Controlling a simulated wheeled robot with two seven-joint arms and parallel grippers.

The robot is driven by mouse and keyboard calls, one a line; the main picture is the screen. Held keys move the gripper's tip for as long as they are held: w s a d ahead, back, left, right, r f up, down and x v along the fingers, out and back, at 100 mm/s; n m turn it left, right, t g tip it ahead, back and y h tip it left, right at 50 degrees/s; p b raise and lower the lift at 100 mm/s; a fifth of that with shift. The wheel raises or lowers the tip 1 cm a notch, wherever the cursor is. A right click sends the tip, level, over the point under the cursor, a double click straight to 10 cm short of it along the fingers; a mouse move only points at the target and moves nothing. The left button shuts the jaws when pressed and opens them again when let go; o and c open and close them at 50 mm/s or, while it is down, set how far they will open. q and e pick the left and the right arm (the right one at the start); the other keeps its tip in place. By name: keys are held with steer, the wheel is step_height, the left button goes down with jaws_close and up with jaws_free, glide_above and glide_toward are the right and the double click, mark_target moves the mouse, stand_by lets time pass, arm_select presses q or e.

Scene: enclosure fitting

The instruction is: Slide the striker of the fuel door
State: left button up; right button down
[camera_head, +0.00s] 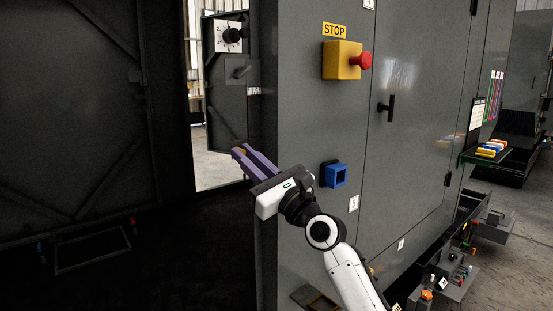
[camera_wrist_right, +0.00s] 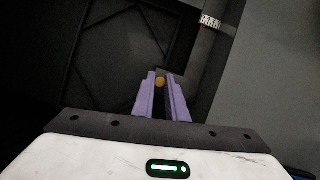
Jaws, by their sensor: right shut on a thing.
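My right gripper (camera_head: 242,153) reaches in past the left edge of the grey cabinet, its purple fingers pointing up and left. In the right wrist view the fingers (camera_wrist_right: 161,88) are close together on a small round brass-coloured piece (camera_wrist_right: 160,80) at their tips. A bit of orange also shows at the fingertips in the head view. I cannot tell for certain whether this piece is the striker. Which panel is the fuel door is not clear from any label I can read. My left gripper is not in view.
A large dark braced door panel (camera_head: 75,120) fills the left. A narrow panel with a dial (camera_head: 228,36) stands beyond the gap. The cabinet front carries a yellow box with a red stop button (camera_head: 361,60), a blue square socket (camera_head: 334,175) and a black handle (camera_head: 387,107).

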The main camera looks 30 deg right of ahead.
steer(key=shift+a+f, duration=0.25)
steer(key=shift+a, duration=0.05)
steer(key=c, duration=1.8)
jaws_free()
steer(key=shift+a+r, duration=0.1)
steer(key=shift+a, duration=0.05)
steer(key=shift+o, duration=0.2)
steer(key=shift+s+d, duration=0.1)
steer(key=shift+d, duration=0.1)
steer(key=b+v, duration=0.1)
steer(key=v, duration=0.9)
